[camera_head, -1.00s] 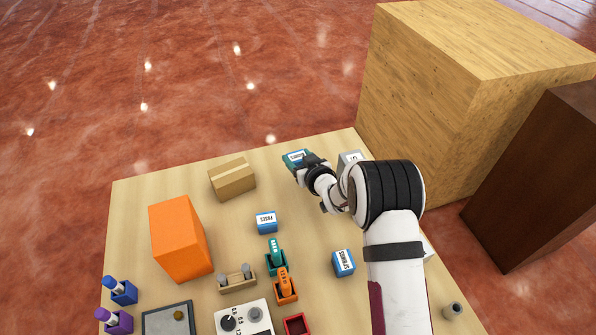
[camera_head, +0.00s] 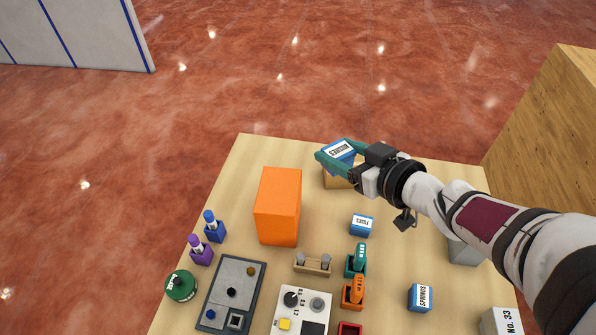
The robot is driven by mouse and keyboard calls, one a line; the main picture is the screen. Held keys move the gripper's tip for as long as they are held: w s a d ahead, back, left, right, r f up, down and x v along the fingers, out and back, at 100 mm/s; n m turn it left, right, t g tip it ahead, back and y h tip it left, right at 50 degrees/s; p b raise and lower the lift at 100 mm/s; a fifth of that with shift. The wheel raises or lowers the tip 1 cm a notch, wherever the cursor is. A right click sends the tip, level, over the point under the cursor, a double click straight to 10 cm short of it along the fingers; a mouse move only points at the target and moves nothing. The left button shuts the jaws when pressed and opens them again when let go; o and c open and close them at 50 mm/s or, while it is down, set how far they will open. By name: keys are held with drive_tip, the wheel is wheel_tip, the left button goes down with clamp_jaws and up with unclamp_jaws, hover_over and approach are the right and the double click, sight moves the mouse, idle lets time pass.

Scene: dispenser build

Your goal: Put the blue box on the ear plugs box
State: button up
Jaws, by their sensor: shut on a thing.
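My gripper (camera_head: 340,158) has teal fingers and is shut on a blue box (camera_head: 341,150) with a white label of dark print that I cannot read surely. The held box is tilted in the picture and is over a tan cardboard box (camera_head: 336,184) at the back of the table. The gripper and held box hide most of the tan box's top. I cannot tell whether the two boxes touch. No ear plugs lettering is readable on any box. Two other blue boxes stand apart on the table: one marked FUSES (camera_head: 361,225) and one marked SPRINGS (camera_head: 420,297).
An orange block (camera_head: 278,206) stands left of the tan box. Grey boxes (camera_head: 465,250) (camera_head: 500,322) stand at the right, under and near my arm. Teal and orange tools (camera_head: 359,257) (camera_head: 354,291), a wooden holder (camera_head: 312,264) and panels (camera_head: 231,294) fill the front.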

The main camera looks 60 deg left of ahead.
hover_over(280, 191)
wheel_tip(280, 191, down, 7)
drive_tip(key=shift+r, duration=0.1)
wheel_tip(280, 191, down, 3)
drive_tip(key=shift+a+f, duration=0.1)
drive_tip(key=shift+f, duration=0.4)
drive_tip(key=shift+f, duration=0.2)
drive_tip(key=o, duration=1.5)
drive_tip(key=shift+c, duration=0.2)
